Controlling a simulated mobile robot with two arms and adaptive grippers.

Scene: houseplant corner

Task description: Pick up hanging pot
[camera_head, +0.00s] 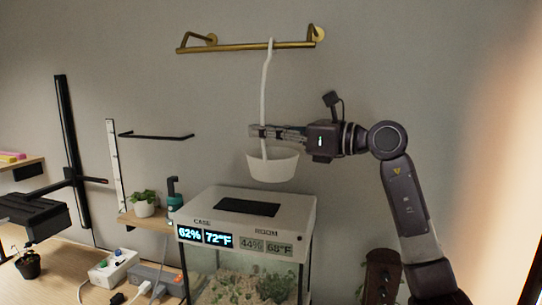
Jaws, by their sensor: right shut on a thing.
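The white hanging pot (273,165) hangs from the brass wall rail (245,47) by its long white strap, whose hook is over the rail. The pot is above the terrarium case's white lid, apart from it. My right gripper (262,132) comes in from the right and is shut on the hanging pot's strap, just above the pot's rim. The inside of the pot is hidden from this angle. My left gripper does not show.
The terrarium case (205,205) with lit displays stands below the pot. A potted plant (144,205) and a dark green bottle (174,194) sit on a small shelf at left. A black wall bracket (157,136) is above them.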

